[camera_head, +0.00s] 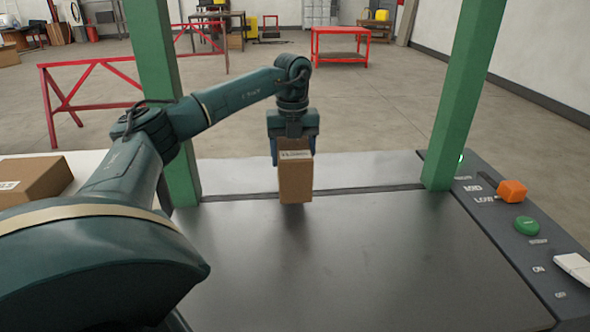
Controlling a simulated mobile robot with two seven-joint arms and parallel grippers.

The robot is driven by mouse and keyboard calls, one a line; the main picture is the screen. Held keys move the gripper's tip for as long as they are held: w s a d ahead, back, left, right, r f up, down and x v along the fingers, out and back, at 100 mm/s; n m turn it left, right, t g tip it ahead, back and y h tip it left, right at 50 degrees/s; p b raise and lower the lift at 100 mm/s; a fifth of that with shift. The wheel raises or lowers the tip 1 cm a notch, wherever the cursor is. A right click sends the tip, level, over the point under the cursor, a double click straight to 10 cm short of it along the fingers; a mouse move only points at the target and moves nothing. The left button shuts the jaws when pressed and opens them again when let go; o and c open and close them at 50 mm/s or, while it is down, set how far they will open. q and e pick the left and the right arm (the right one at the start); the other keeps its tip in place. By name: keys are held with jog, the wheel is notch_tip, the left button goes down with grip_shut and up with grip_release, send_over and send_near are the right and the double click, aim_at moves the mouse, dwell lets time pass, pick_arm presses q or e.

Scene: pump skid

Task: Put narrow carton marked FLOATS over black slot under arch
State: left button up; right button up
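A narrow brown carton (295,180) stands upright in the middle of the view, with a small pale label near its top whose text is too small to read. My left gripper (293,145) points down from above, its fingers on either side of the carton's top, shut on it. The black slot (365,189) runs across the dark plate between the feet of the green arch posts (160,85). The carton's lower end overlaps the slot in the picture and hides part of it. Whether its base touches the plate is unclear. My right gripper is not in view.
A second brown carton (32,181) lies on a pale surface at the left. The right green post (462,95) stands beside a control panel (490,215) with an orange knob (512,190) and a green button (526,226). The dark plate (350,270) in front is bare.

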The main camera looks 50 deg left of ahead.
pick_arm(q)
jog(key=shift+f, duration=1.75)
jog(key=o, duration=1.3)
jog(key=shift+f, duration=0.15)
jog(key=shift+c, duration=0.2)
notch_tip(320, 180, up, 12)
jog(key=shift+r+p, duration=0.15)
jog(key=shift+p, duration=0.3)
